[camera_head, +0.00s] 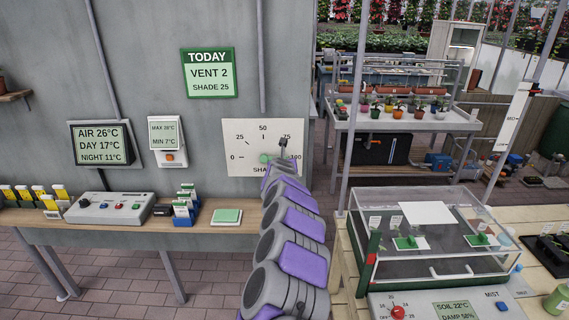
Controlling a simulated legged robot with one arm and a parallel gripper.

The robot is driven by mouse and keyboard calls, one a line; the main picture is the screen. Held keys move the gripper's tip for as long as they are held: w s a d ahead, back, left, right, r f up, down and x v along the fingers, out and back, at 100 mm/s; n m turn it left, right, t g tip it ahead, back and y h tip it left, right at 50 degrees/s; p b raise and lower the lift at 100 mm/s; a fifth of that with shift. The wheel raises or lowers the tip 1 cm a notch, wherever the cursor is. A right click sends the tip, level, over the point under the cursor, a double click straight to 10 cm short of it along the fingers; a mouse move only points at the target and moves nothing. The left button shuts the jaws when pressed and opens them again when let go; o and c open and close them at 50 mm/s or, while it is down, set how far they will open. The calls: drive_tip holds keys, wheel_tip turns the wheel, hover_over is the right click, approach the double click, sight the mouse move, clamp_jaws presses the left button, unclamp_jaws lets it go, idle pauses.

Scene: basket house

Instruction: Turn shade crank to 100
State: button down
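The shade dial plate (235,140) is a pale panel on the grey wall, marked 0, 25, 50, 75 and 100, with its lower label partly covered by my arm. A green piece (264,158) shows near the dial's centre. A dark knob (283,142), seemingly the crank's handle, stands at the upper right of the dial, near the 75 mark. My gripper is at the far end of my grey and purple arm, at the dial's lower right. Its fingers are too small and too hidden to make out, and I cannot tell whether it touches the crank.
A green sign (208,73) above reads TODAY, VENT 2, SHADE 25. A wooden shelf (110,222) below holds a control box (110,208), seed packets and a green pad (226,216). A clear propagator (430,235) stands close on my arm's right.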

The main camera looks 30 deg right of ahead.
drive_tip(key=shift+s+f, duration=0.1)
drive_tip(key=shift+f, duration=0.4)
drive_tip(key=c, duration=1.2)
unclamp_jaws()
drive_tip(key=shift+o, duration=0.7)
drive_tip(key=shift+f, duration=0.1)
drive_tip(key=shift+o, duration=1.4)
drive_tip(key=shift+r, duration=0.25)
drive_tip(key=shift+r, duration=0.1)
